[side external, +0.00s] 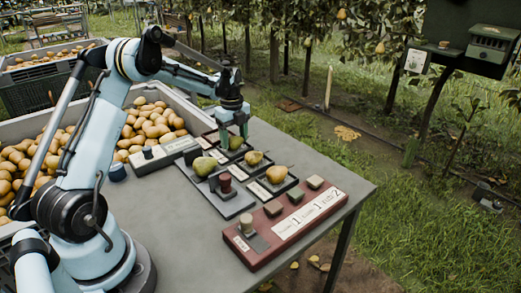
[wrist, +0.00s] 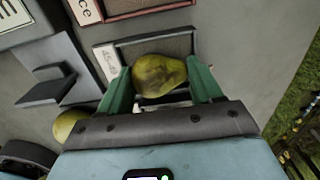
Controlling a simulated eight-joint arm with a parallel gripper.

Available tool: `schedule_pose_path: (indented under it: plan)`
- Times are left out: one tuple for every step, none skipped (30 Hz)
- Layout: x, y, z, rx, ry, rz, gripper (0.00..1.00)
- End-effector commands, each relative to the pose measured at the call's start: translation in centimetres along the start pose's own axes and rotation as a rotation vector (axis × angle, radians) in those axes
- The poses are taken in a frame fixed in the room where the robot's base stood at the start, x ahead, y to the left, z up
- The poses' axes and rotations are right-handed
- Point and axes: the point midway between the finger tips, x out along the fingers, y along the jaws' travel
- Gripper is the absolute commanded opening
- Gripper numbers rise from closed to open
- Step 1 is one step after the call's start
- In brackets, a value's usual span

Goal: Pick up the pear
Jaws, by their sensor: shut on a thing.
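My gripper (side external: 235,136) has its green fingers on either side of a yellow-green pear with brown patches (wrist: 158,76). In the wrist view the fingers (wrist: 162,82) are shut on this pear, one at each side. A small dark-framed tray with a brown lining (wrist: 176,44) shows just beyond the pear. In the side view the fingers stand over the back row of trays on the table and partly hide the pear. I cannot tell whether the pear still touches its tray.
A green pear (side external: 204,166) sits on a grey device nearby. Two yellowish pears (side external: 254,158) (side external: 277,174) lie in trays to the right. A red panel with blocks (side external: 285,222) lines the table's front. A crate full of pears (side external: 190,100) stands behind. The table's right end (side external: 335,170) is clear.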

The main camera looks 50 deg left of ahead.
Motion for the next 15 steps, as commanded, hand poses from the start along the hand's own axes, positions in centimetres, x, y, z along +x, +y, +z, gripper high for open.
schedule_pose_path:
  plan:
    - [0.0, 0.0, 0.0, 0.000, 0.000, 0.000, 0.33]
    - [0.0, 0.0, 0.0, 0.000, 0.000, 0.000, 0.33]
    - [0.0, 0.0, 0.0, 0.000, 0.000, 0.000, 0.33]
    - [0.0, 0.0, 0.0, 0.000, 0.000, 0.000, 0.33]
    - [0.0, 0.0, 0.0, 0.000, 0.000, 0.000, 0.33]
    - [0.0, 0.0, 0.0, 0.000, 0.000, 0.000, 0.33]
    - [-0.1, 0.0, 0.0, 0.000, 0.000, 0.000, 0.33]
    - [-0.1, 0.0, 0.0, 0.000, 0.000, 0.000, 0.33]
    - [-0.2, 0.0, 0.0, 0.000, 0.000, 0.000, 0.33]
    - [-0.3, 0.0, 0.0, 0.000, 0.000, 0.000, 0.33]
    - [-0.5, 0.0, 0.0, 0.000, 0.000, 0.000, 0.33]
    - [-0.8, 0.0, 0.0, 0.000, 0.000, 0.000, 0.33]
    - [-1.0, 0.0, 0.0, 0.000, 0.000, 0.000, 0.33]
    - [-1.3, 0.0, 0.0, 0.000, 0.000, 0.000, 0.33]
    - [-1.8, 0.0, 0.0, 0.000, 0.000, 0.000, 0.33]
